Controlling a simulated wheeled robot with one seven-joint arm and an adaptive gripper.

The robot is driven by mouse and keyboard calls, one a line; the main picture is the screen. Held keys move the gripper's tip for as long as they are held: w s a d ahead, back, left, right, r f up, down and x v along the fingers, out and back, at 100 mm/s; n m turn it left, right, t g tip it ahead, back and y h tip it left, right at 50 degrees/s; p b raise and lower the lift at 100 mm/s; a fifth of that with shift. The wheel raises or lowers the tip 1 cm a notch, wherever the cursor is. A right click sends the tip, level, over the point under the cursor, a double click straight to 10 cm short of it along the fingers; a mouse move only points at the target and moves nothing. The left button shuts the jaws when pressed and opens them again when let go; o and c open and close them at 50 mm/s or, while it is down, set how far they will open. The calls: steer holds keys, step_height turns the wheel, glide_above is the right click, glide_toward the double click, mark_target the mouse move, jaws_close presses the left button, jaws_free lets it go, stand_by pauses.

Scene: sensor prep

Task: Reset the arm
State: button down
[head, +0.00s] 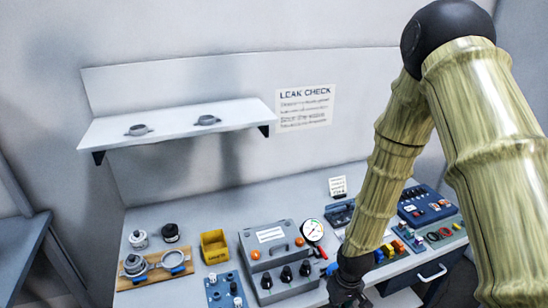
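My arm (384,175) comes in from the upper right and reaches down over the front of the workbench. My gripper (346,290) is dark and sits low in the head view, at the bench's front edge just right of a grey control box (275,257). It is partly cut by the bottom of the picture. Its fingers are too dark and small to tell whether they are open or shut, or whether they hold anything.
The bench (200,217) holds a yellow bin (213,247), a wooden board (134,283) with metal clamps, a round gauge (313,230) and a blue panel (425,205) at right. A white wall shelf (170,127) carries two rings. Bare bench lies behind the bin.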

steer(key=s+d+f+m+b, duration=0.1)
steer(key=s+d+f, duration=0.1)
steer(key=s+f, duration=0.6)
steer(key=s+d+f+m+b, duration=0.1)
steer(key=s+d+f+m, duration=0.1)
steer(key=s+f, duration=0.7)
steer(key=s+d, duration=0.1)
steer(key=s, duration=0.6)
steer(key=shift+f+m+h+b, duration=0.15)
steer(key=shift+m+h+b, duration=0.15)
steer(key=shift+h+b, duration=0.1)
